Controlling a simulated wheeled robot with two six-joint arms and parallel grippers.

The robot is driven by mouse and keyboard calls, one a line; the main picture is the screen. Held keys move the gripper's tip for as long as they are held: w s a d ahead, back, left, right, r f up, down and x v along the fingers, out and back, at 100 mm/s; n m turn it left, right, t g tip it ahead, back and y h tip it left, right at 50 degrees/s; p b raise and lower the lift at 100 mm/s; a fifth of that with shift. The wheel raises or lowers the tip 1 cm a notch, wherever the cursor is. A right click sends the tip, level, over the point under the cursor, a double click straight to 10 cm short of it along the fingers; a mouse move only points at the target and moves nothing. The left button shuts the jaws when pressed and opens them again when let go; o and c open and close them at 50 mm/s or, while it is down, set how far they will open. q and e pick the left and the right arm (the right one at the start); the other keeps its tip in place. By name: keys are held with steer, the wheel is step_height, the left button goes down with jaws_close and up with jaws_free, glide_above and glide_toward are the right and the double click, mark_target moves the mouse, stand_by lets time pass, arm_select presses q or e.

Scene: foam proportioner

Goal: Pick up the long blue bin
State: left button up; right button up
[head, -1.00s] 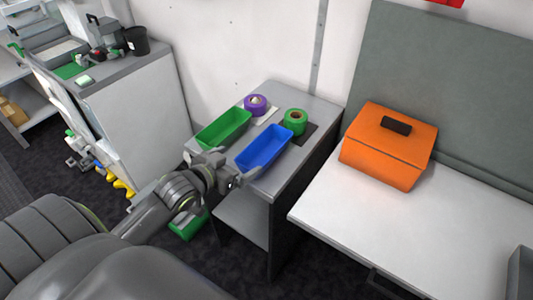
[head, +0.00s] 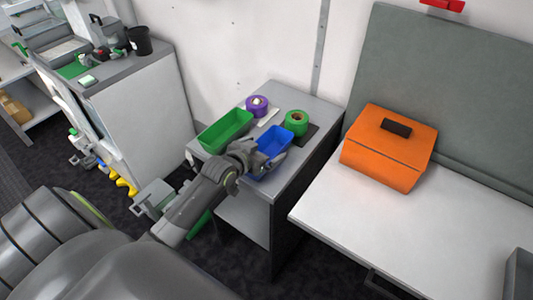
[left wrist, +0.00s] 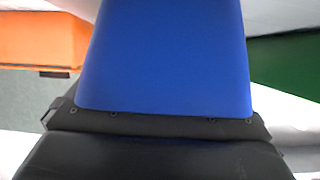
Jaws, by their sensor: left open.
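The long blue bin (head: 274,139) sits on the grey side table, with its near end hidden behind my left gripper. My left gripper (head: 262,160) is open at the near end of the bin, with its fingers close to the bin's sides. In the left wrist view the blue bin (left wrist: 165,55) fills the upper middle, right up against the dark gripper body along the bottom. Whether the fingers touch the bin cannot be told. My right gripper is not in view.
A green bin (head: 225,130) lies just left of the blue one. A purple tape roll (head: 257,106) and a green tape roll (head: 296,122) stand behind. An orange box (head: 388,146) rests on the white bench to the right. A wall closes off the back.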

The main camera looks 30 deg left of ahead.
arm_select(q)
steer(key=shift+w+f, duration=0.1)
steer(key=shift+w, duration=0.1)
steer(key=shift+c, duration=0.4)
steer(key=c, duration=1)
